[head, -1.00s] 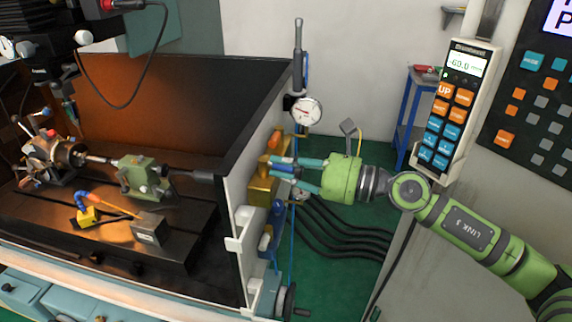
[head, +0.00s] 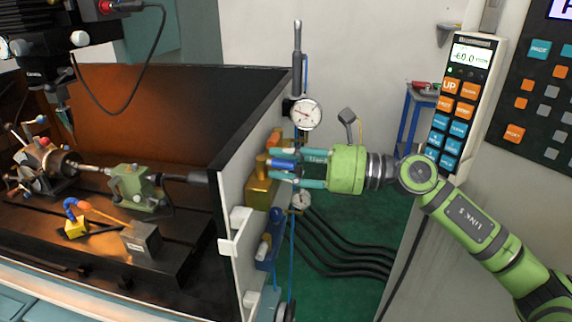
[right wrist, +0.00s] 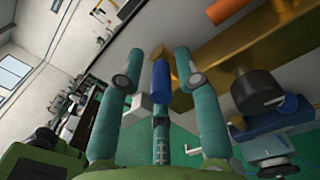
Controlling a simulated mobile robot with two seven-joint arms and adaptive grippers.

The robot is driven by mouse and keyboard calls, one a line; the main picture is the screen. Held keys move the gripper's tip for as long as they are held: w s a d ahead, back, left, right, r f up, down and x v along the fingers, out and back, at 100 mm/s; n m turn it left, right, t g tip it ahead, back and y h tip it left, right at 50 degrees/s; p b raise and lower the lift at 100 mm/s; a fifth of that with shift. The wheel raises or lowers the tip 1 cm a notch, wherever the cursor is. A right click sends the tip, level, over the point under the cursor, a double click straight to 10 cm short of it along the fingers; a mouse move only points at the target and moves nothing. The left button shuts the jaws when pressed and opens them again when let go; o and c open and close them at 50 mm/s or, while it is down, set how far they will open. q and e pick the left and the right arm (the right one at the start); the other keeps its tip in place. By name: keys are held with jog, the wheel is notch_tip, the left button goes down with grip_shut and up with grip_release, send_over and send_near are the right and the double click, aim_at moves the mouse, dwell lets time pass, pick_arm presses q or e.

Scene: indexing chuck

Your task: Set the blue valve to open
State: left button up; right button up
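The blue valve's handle (head: 284,163) is a short blue cylinder beside a brass block (head: 261,192) on the outer side of the machine's white end wall. In the right wrist view the blue handle (right wrist: 161,82) stands between my fingertips, with a gap visible on each side. My right gripper (head: 292,168), green with teal fingers, is open and reaches in from the right around the handle. It also shows in the right wrist view (right wrist: 157,68). I cannot tell whether any finger touches the handle. My left gripper is not in view.
An orange knob (right wrist: 223,11) on the brass pipe is close to my right finger. A dial gauge (head: 306,114) stands above the gripper. Black hoses (head: 340,245) run below over green floor. A control pendant (head: 460,100) hangs at the right.

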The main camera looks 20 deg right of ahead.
jog(key=shift+f, duration=0.15)
jog(key=shift+s+d, duration=0.15)
jog(key=v, duration=1.1)
jog(key=shift+s+d, duration=0.2)
jog(key=shift+d, duration=0.05)
